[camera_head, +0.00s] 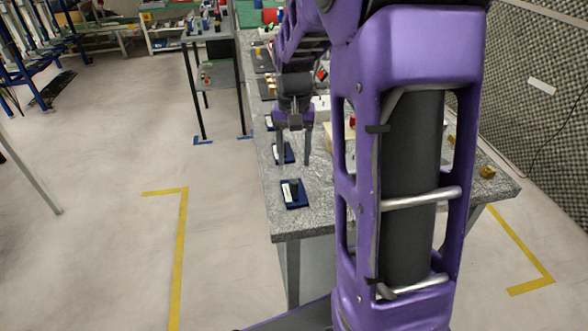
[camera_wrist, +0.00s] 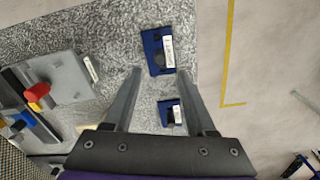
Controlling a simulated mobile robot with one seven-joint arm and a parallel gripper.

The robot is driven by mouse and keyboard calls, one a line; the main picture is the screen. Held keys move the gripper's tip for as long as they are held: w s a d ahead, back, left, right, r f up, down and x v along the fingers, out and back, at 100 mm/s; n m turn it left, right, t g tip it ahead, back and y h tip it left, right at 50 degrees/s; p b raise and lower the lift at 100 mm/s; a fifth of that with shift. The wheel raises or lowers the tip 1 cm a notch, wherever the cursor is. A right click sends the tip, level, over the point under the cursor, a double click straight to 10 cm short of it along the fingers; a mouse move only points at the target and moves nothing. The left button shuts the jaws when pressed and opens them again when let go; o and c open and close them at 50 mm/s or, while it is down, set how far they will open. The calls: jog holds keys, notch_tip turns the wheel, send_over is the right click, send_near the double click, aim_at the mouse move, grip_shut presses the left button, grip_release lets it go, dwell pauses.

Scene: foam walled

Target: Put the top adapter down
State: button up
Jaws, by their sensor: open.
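My gripper (camera_head: 294,162) is open and points down over the near left part of the grey speckled table. Nothing is held between its fingers, which also show in the wrist view (camera_wrist: 160,72). A dark blue block with a white label and a black part, likely an adapter (camera_head: 294,194), lies near the table's front left corner. It also shows in the wrist view (camera_wrist: 156,53), just beyond the fingertips. A second similar blue piece (camera_head: 284,153) lies behind it; in the wrist view it (camera_wrist: 171,114) shows between the fingers. I cannot tell which is the top adapter.
The table (camera_head: 300,224) has bare surface around the blue pieces. A grey fixture with a red knob (camera_wrist: 44,88) stands at left in the wrist view. A brass piece (camera_head: 487,172) lies near the right corner. Open floor (camera_head: 120,230) lies left of the table.

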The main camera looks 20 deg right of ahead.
jog(key=shift+r, duration=1.75)
